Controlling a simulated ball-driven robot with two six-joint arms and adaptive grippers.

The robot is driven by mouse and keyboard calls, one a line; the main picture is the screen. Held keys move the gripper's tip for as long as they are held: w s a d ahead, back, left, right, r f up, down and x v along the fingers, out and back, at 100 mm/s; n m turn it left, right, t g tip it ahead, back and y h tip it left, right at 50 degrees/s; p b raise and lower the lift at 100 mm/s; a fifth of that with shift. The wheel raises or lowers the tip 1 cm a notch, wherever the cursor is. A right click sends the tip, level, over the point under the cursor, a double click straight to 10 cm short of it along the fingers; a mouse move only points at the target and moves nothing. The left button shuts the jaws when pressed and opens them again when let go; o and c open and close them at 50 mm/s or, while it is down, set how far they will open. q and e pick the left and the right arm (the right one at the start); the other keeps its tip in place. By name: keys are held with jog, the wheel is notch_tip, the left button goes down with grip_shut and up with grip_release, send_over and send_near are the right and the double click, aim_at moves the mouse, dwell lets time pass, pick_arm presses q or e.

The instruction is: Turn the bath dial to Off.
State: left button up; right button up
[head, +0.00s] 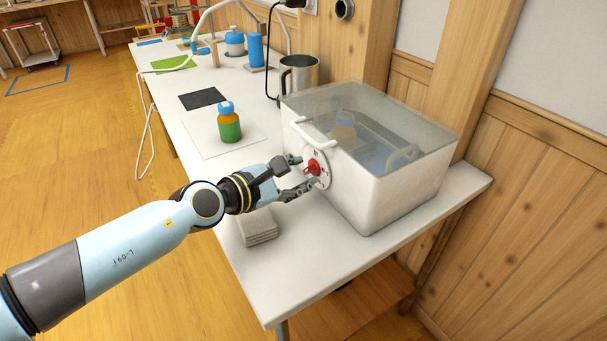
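The water bath (395,192) is a white box with a clear lid, standing at the near right end of the white table. Its dial is a red knob (312,168) on a round white plate (323,181) on the bath's left face. My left gripper (298,174) is at the dial, with its two dark fingers apart, one above and one below the red knob. I cannot tell whether the fingers touch the knob. The marks on the plate are too small to read. My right gripper is not in view.
A brown bottle with green label and blue cap (230,126) stands on a white sheet. A steel jug (299,76) stands behind the bath. A stack of grey pads (257,228) lies under my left wrist. A bottle (344,128) shows inside the bath.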

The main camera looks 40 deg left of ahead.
pick_arm(q)
jog(key=shift+x, duration=0.95)
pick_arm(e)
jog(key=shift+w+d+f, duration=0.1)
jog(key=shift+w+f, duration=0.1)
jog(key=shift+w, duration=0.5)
pick_arm(q)
jog(key=shift+c, duration=0.4)
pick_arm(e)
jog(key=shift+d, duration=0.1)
pick_arm(q)
jog(key=shift+r, duration=0.1)
grip_shut()
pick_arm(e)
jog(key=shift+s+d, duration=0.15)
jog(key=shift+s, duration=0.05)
